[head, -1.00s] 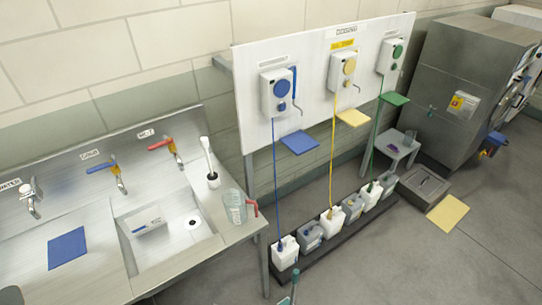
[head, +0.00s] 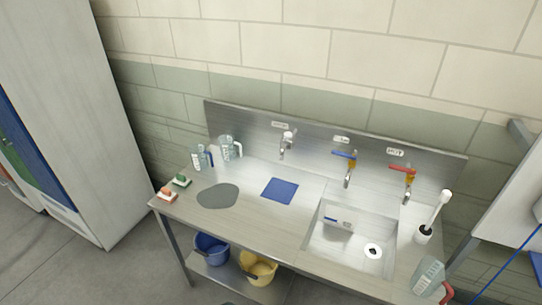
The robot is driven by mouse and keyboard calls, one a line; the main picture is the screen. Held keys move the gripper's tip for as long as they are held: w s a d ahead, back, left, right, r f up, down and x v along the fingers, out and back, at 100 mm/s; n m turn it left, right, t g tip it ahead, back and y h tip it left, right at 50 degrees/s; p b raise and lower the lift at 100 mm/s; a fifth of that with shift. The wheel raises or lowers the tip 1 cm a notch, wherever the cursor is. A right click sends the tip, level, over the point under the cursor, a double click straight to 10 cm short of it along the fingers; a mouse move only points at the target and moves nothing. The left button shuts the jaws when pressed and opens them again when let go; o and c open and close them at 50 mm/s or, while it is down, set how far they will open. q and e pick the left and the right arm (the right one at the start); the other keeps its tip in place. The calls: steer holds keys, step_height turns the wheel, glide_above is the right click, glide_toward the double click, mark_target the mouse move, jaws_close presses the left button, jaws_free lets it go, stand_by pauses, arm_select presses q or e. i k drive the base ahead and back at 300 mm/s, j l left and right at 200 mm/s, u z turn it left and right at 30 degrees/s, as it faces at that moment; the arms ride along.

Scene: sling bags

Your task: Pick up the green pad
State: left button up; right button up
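A small green pad (head: 181,180) with a pale lower layer lies at the left end of the steel counter (head: 222,220) in the head view. A similar red pad (head: 167,194) lies just in front of it, near the counter's left edge. Neither of my grippers shows in the head view.
A dark grey patch (head: 218,196), a blue sheet (head: 279,190) and two clear jugs (head: 201,158) (head: 230,148) are on the counter. A sink (head: 350,238) is to the right. Blue (head: 211,249) and yellow (head: 258,268) buckets stand below. A tall cabinet (head: 75,100) stands left.

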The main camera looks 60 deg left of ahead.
mark_target(181, 181)
steer(key=u, duration=2.75)
